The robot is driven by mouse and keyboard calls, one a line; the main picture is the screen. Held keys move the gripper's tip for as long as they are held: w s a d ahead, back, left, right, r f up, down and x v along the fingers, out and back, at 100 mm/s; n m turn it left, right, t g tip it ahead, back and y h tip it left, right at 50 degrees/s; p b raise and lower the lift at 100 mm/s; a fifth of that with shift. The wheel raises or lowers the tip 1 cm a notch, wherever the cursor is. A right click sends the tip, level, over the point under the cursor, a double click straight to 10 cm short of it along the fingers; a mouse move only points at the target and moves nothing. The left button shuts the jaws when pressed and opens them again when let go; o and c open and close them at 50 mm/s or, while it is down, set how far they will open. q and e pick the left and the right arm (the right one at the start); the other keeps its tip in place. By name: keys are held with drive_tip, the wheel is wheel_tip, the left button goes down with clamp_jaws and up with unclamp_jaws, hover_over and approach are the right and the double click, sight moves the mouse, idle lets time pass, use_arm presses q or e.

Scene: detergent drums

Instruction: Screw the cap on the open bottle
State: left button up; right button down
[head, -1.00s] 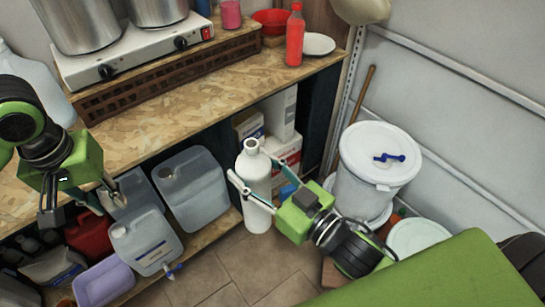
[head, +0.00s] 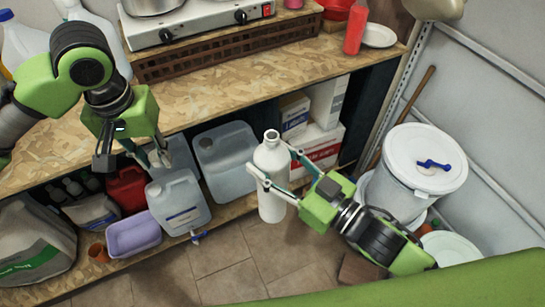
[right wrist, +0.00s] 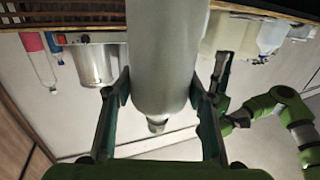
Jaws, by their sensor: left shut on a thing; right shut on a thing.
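The open bottle (head: 271,175) is white, with a bare round neck opening at its top. It stands nearly upright in front of the workbench, and I cannot tell whether its base touches anything. My right gripper (head: 274,172) is shut around its upper body, below the neck. In the right wrist view the bottle (right wrist: 165,60) fills the space between the two fingers. My left gripper (head: 157,158) is shut on the cap, which is small and mostly hidden at the fingertips. It is left of the bottle, apart from it, with its tips near the height of the neck in the picture.
The workbench (head: 215,80) carries a hot plate and a red bottle (head: 356,28). Grey jerrycans (head: 224,160) and a purple tub (head: 134,236) stand on the lower shelf. A lidded white bucket (head: 412,175) stands at the right.

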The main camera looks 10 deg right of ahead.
use_arm(q)
drive_tip(key=w+d+r+m, duration=0.1)
drive_tip(key=d+r+m, duration=0.6)
drive_tip(key=d, duration=0.6)
wheel_tip(320, 180, up, 8)
drive_tip(key=m+h, duration=0.1)
drive_tip(key=m, duration=0.4)
hover_over(267, 138)
drive_tip(key=shift+w+d+f+g, duration=0.1)
drive_tip(key=shift+w+d+g, duration=0.2)
drive_tip(key=shift+d+g, duration=0.15)
drive_tip(key=shift+f, duration=0.15)
drive_tip(key=shift+f, duration=1.9)
drive_tip(key=shift+a, duration=0.1)
drive_tip(key=shift+s+a+f, duration=0.25)
drive_tip(key=shift+a, duration=0.15)
drive_tip(key=shift+f, duration=0.1)
